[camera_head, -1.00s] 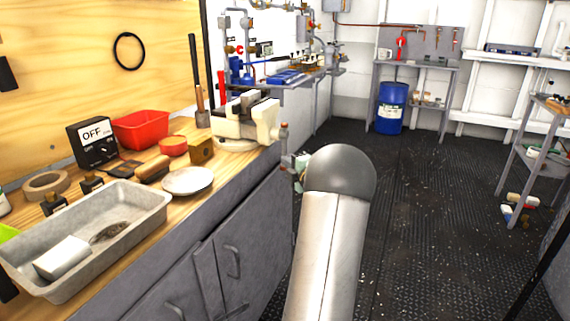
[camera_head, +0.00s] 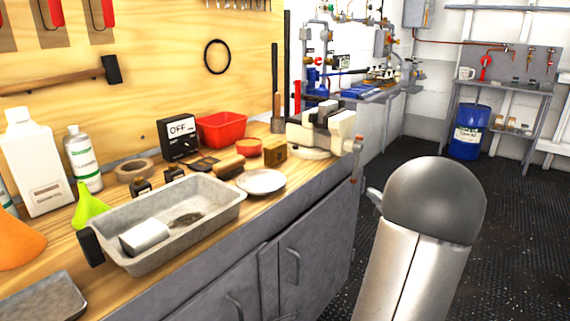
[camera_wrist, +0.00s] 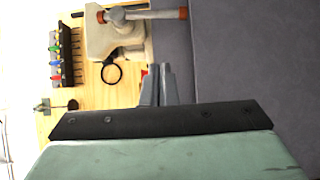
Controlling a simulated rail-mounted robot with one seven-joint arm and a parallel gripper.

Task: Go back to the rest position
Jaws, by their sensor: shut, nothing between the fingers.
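My gripper (camera_wrist: 157,84) shows in the wrist view as two grey fingers held together, with nothing between them. Behind them in that view are the grey cabinet front at right and the wooden bench side at left. In the head view my arm rises at the lower right, in front of the bench, and its rounded link hides nearly all of the gripper. The vise (camera_wrist: 118,32) lies beyond the fingertips in the wrist view; it also shows in the head view (camera_head: 318,132) on the bench's far end.
On the bench stand a grey metal tray (camera_head: 225,212) with a white block, a white plate (camera_head: 261,182), a red bin (camera_head: 221,127), an OFF box (camera_head: 180,137) and bottles. A blue drum (camera_head: 466,135) stands farther back. The dark floor right of the bench looks clear.

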